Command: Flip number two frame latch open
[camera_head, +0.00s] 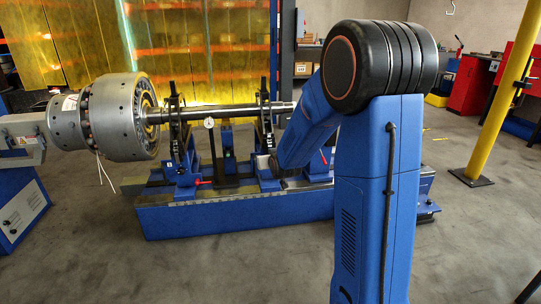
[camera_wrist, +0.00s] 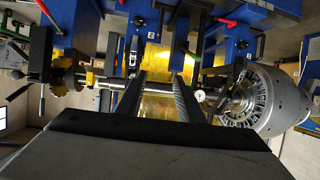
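In the head view two black upright frames stand on the blue machine bed (camera_head: 240,222) around a steel shaft (camera_head: 225,111): a left frame (camera_head: 178,128) and a right frame (camera_head: 266,118). Red-tipped levers show low by the left frame (camera_head: 203,182) and right of my arm (camera_head: 323,157). My gripper is hidden behind my forearm in the head view.
A large grey rotor drum (camera_head: 120,117) is at the shaft's left end; it shows at right in the wrist view (camera_wrist: 272,100). A dial gauge (camera_head: 209,123) stands by the shaft. A yellow curtain (camera_head: 235,60) hangs behind. A yellow post (camera_head: 497,100) stands right. The front floor is clear.

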